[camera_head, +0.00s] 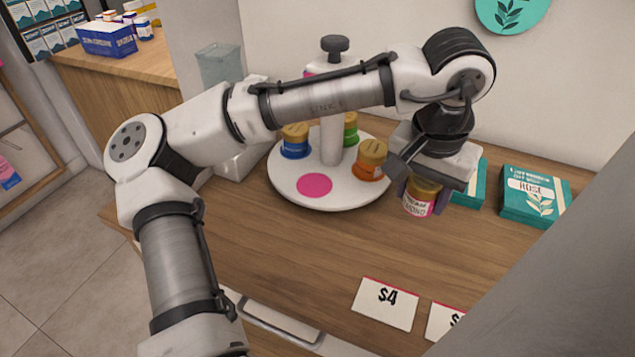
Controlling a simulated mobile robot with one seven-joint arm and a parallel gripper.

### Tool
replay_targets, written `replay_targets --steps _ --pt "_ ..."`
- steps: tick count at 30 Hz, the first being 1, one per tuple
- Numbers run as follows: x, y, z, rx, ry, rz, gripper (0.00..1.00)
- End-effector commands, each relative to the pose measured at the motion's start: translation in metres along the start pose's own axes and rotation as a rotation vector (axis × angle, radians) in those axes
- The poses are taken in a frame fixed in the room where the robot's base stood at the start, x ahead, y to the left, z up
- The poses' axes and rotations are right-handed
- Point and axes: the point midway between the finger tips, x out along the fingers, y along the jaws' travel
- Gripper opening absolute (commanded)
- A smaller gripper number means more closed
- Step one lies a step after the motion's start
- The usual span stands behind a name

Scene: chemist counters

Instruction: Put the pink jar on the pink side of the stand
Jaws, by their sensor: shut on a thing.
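My gripper (424,184) is shut on a jar with a gold lid and a pink-edged label, the pink jar (417,206). It holds the jar to the right of the stand, and whether the jar touches the counter is unclear. The round white stand (342,199) has a central post with a dark knob. A bare pink spot (314,185) marks its front left part. A blue jar (294,142), a green jar (351,128) and an orange jar (369,160) stand on it, each with a gold lid. My arm hides part of the post.
Teal boxes (535,194) sit on the wooden counter (290,248) at the right. Price cards (386,303) lie near the front edge. The counter in front of the stand is clear. A grey surface fills the lower right corner.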

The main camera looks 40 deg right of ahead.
Motion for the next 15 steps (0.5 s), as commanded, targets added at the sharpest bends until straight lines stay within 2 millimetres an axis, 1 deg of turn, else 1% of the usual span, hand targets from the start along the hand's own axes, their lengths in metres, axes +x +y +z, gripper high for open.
replay_targets --steps 1,2,5,8,11,15 --pt "0.010 0.000 0.001 0.000 0.001 0.000 0.23" --pt "0.012 0.000 0.001 0.000 0.001 0.000 0.23" --pt "0.013 -0.002 0.002 -0.001 0.001 0.000 0.23" --pt "0.013 -0.012 0.004 -0.005 0.001 -0.001 0.23" --pt "0.011 -0.035 0.008 -0.008 0.000 -0.001 0.23" --pt "0.009 -0.072 0.016 -0.010 0.000 -0.001 0.23"
